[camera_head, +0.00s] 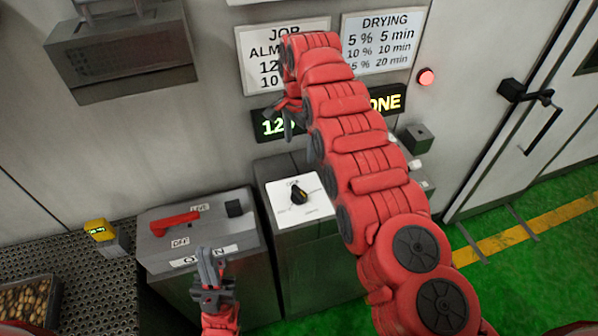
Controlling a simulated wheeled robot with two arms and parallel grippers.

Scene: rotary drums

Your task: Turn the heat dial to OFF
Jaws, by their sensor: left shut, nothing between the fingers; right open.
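The heat dial (298,195) is a small dark knob with a yellowish part on a white plate (310,207), on a grey cabinet in the middle. Small lettering surrounds the knob, with a word like OFF above it; I cannot tell for sure which mark it points to. My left gripper (208,262) is shut and empty, low and left of the dial, in front of the cabinet with the red lever. My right gripper (287,112) is open and empty, above the dial in front of the green display. My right arm partly hides it.
A red lever (175,223) marked LIVE and OFF sits on the left cabinet (200,214). A display (387,103) reading "...ONE" is partly hidden by my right arm. A red lamp (426,77) and door handle (527,92) are right. A yellow device (97,230) stands left.

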